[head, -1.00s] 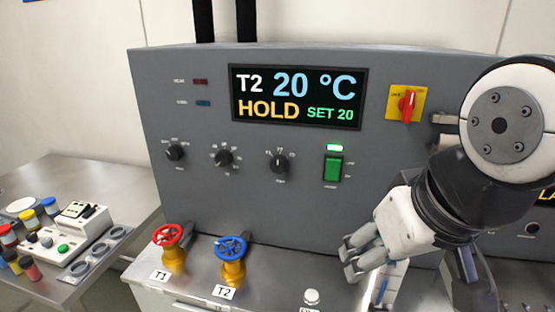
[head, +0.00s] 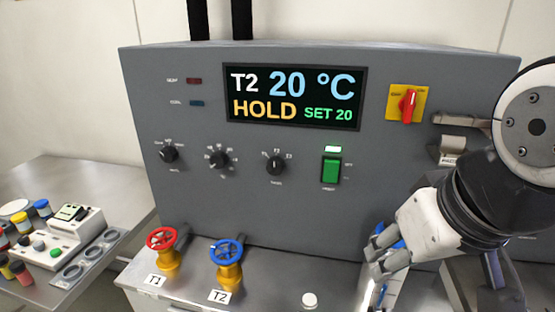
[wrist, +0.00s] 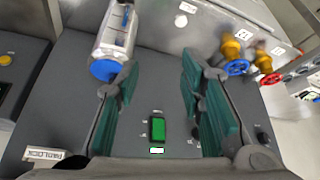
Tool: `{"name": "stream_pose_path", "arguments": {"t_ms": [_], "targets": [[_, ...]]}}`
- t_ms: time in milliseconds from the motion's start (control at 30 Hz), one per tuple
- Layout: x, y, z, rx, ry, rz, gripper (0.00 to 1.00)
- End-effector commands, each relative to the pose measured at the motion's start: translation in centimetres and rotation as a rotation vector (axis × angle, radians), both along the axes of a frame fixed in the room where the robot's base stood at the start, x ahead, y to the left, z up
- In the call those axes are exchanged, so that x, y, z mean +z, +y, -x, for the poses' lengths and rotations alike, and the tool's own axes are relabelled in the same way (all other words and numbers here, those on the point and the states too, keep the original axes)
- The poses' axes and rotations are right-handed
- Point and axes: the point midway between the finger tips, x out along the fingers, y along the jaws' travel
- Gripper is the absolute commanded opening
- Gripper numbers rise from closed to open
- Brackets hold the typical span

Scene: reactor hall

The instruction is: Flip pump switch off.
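The pump switch is most likely the green rocker (head: 331,170) on the grey panel, with a lit green lamp (head: 332,149) above it; its small label is too blurred to read. In the wrist view the same green rocker (wrist: 157,129) shows upside down between the fingers, near the palm side, with its lamp (wrist: 157,151) lit. My gripper (head: 377,257) is to the right of and below the rocker in the head view, apart from it. In the wrist view my gripper (wrist: 158,85) is open, with nothing between its fingers.
A bottle with a blue cap (wrist: 104,70) stands close by one finger. Red (head: 163,238) and blue (head: 228,250) valve wheels stand on the bench at left. A red rotary switch (head: 407,105) and black knobs (head: 219,159) are on the panel. A display (head: 295,98) reads T2 20 °C HOLD.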

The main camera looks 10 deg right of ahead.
Motion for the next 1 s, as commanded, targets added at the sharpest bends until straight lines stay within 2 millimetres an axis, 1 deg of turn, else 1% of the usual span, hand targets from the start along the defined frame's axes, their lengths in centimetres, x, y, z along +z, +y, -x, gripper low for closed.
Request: {"name": "stream_pose_path", "arguments": {"t_ms": [33,67,100,133,267,600,1000], "targets": [[0.1,0.0,-0.1,0.019,0.002,0.008,0.17],[0.2,0.1,-0.2,0.039,0.003,0.017,0.10],[0.4,0.1,-0.4,0.074,0.006,0.033,0.01],[0.6,0.1,-0.6,0.106,0.009,0.048,0.00],[1.5,0.2,-1.8,0.306,0.022,0.142,0.00],[4.2,0.8,-5.8,0.949,0.061,0.440,0.00],[6.6,2.0,-10.8,1.710,0.115,0.781,0.00]]}}
